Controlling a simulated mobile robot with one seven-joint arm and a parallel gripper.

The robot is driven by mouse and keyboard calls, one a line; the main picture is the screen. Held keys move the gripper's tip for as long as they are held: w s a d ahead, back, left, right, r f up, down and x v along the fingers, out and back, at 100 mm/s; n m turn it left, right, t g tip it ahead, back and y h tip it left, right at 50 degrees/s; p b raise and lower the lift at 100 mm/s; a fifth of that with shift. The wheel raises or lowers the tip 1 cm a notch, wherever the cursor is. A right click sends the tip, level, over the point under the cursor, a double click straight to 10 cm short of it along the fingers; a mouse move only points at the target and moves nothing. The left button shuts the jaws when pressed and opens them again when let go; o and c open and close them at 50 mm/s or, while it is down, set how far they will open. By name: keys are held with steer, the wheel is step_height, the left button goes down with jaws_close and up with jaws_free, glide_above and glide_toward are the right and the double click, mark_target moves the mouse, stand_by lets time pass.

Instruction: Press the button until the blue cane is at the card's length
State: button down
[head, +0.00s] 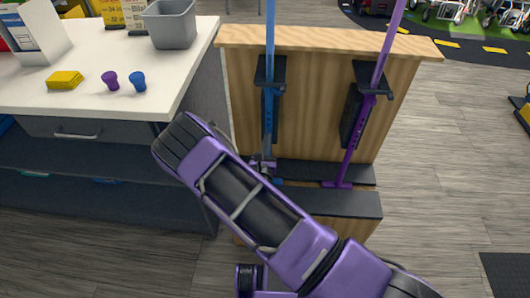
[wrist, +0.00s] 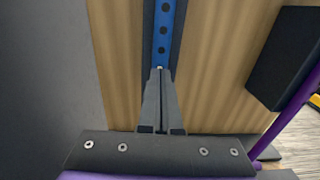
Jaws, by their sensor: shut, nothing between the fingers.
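The blue cane (head: 270,45) stands upright in a black holder on a wooden stand in the head view. In the wrist view its blue tube (wrist: 166,25) shows a column of dark holes. My gripper (wrist: 160,73) is shut and empty, its fingertips at the lower visible part of the blue tube. A small pale spot shows just at the tips; I cannot tell whether it is the button or whether the tips touch it. My arm hides the cane's foot in the head view. I cannot make out the card's marking; a yellow card (head: 116,15) stands at the back left.
A purple cane (head: 381,60) leans in a second holder (head: 358,110) to the right. The wooden stand (head: 315,40) has dark ledges low down. A white-topped counter (head: 150,85) at left holds a grey bin (head: 171,25), purple cup (head: 110,80), blue cup (head: 138,81) and yellow block (head: 65,80).

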steer(key=shift+w, duration=0.6)
